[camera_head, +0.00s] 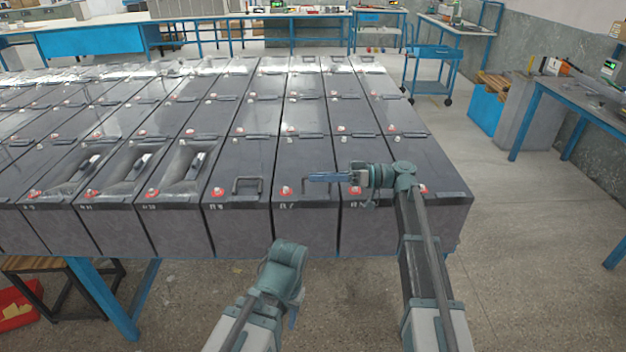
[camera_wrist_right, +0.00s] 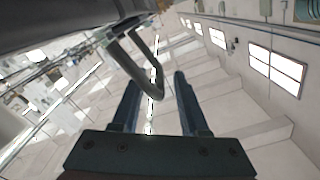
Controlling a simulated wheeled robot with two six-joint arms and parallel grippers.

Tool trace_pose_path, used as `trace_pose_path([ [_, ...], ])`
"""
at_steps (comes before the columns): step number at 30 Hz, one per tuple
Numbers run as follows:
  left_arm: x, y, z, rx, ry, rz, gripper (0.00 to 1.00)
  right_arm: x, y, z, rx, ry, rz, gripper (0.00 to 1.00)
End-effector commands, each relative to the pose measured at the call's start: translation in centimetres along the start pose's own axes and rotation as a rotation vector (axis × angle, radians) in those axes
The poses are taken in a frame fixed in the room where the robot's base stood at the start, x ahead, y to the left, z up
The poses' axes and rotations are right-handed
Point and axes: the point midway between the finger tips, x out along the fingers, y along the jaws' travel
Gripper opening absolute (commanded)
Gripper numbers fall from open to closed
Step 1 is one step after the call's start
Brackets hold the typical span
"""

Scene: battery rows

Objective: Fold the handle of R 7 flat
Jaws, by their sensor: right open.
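Battery R 7 (camera_head: 300,222) is a dark block in the front row, with a red cap and a white label. Its dark handle (camera_head: 304,187) stands up near the front of the top, partly hidden by my right gripper. My right gripper (camera_head: 311,177) comes in from the right over R 7, its blue fingers pointing left. In the right wrist view the handle (camera_wrist_right: 154,78) is a grey U-shaped bar rising off the dark block. Its bend shows between the open fingers (camera_wrist_right: 154,84); I see no grip on it. My left gripper (camera_head: 293,316) hangs low in front of the row, mostly hidden.
The battery to the right (camera_head: 380,228) is partly covered by my right arm.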

Motion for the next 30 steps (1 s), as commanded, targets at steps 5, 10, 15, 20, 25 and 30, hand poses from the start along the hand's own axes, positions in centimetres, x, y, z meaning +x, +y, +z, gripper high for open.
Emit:
trace_pose_path([
  [5,0.0,0.0,0.0,0.0,0.0,0.0,0.44,1.5,0.0,0.0,0.0,0.0,0.0,0.44],
  [10,0.0,0.0,0.0,0.0,0.0,0.0,0.44,1.8,0.0,0.0,0.0,0.0,0.001,0.44],
  [15,0.0,0.0,0.0,0.0,0.0,0.0,0.44,1.8,0.0,0.0,0.0,0.0,0.001,0.44],
  [20,0.0,0.0,0.0,0.0,0.0,0.0,0.44,1.8,0.0,0.0,0.0,0.0,0.0,0.2],
  [25,0.0,0.0,0.0,0.0,0.0,0.0,0.44,1.8,-0.1,0.0,0.0,0.0,-0.001,0.0],
  [30,0.0,0.0,0.0,0.0,0.0,0.0,0.44,1.8,-0.1,0.1,0.001,-0.001,-0.002,0.0],
])
